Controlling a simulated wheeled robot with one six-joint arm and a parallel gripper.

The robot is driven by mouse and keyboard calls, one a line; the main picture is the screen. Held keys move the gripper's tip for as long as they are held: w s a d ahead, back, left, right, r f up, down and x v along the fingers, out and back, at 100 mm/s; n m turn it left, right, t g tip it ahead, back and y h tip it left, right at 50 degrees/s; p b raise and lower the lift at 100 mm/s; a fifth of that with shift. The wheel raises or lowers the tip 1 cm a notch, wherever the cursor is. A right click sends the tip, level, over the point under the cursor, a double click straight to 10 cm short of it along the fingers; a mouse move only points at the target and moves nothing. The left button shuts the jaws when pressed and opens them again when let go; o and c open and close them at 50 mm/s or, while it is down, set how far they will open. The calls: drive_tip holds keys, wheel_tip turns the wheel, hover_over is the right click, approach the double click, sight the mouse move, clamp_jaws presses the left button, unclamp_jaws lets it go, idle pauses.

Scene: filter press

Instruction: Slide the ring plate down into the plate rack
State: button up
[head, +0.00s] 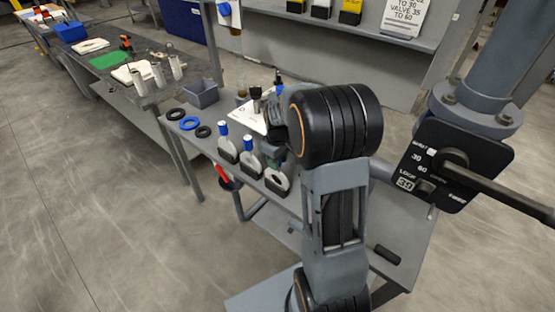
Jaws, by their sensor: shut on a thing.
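My gripper (272,126) is at the far end of my arm, over the back of the small grey bench, largely hidden behind my black wrist joint. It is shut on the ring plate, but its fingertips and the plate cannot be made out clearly. A flat white piece (243,120) shows just left of the gripper; I cannot tell whether it is part of the plate or lies on the bench. I cannot pick out the plate rack; my arm covers that part of the bench.
A lever with a black sign (433,165) juts in at right. A long bench (105,85) runs at left. Floor at lower left is clear.

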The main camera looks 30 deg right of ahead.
idle(0.3)
drive_tip(key=o, duration=1.1)
wheel_tip(320, 180, up, 14)
drive_tip(key=shift+f, duration=0.1)
idle(0.4)
drive_tip(key=s+a+f+m+t, duration=0.1)
drive_tip(key=s+a, duration=0.2)
drive_tip(key=s, duration=0.2)
drive_tip(key=s+a+f+m+t, duration=0.1)
drive_tip(key=s+a+m, duration=0.1)
drive_tip(key=s, duration=0.3)
drive_tip(key=s+a+f+m+t, duration=0.1)
drive_tip(key=s+a+m+t, duration=0.1)
drive_tip(key=s+a, duration=0.2)
drive_tip(key=shift+s+a+f, duration=0.1)
drive_tip(key=shift+s+a, duration=0.05)
drive_tip(key=shift+s, duration=0.35)
drive_tip(key=shift+s+a, duration=0.15)
drive_tip(key=shift+s, duration=0.3)
